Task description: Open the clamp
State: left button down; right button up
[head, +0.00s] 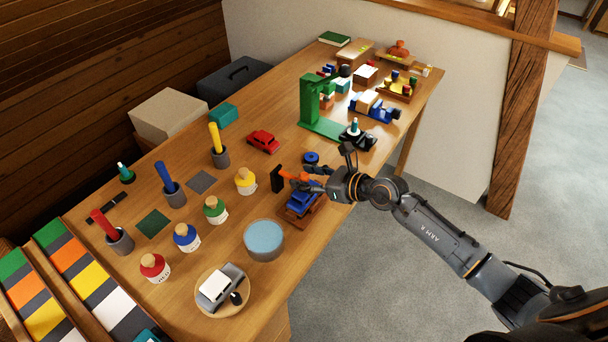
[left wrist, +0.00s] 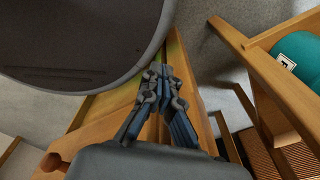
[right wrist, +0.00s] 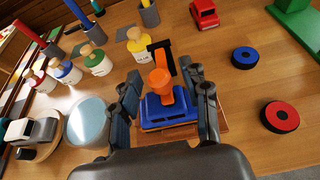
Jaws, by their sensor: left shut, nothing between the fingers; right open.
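The clamp, as far as I can tell, is the blue body (head: 302,198) with an orange lever (head: 294,177) and a black end piece (head: 277,179), on a wooden base at the table's front edge. In the right wrist view the orange lever (right wrist: 160,80) rises above the blue body (right wrist: 168,108), with the black bar behind it. My right gripper (head: 317,181) is open, its fingers on either side of the lever in the right wrist view; contact cannot be told. My left gripper (left wrist: 158,76) is shut and empty, away from the clamp.
A light-blue-topped round container (head: 264,240) and paint jars (head: 215,209) stand left of the clamp. A blue ring (right wrist: 244,60) and a red ring (right wrist: 281,117) lie to its right. A green stand (head: 308,103) is farther back. A large grey round shape (left wrist: 75,45) fills the left wrist view's upper left.

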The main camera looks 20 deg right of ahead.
jog(key=shift+w+a+f, duration=0.15)
jog(key=shift+w+a, duration=0.15)
jog(key=shift+w, duration=0.05)
jog(key=shift+c, duration=0.2)
grip_shut()
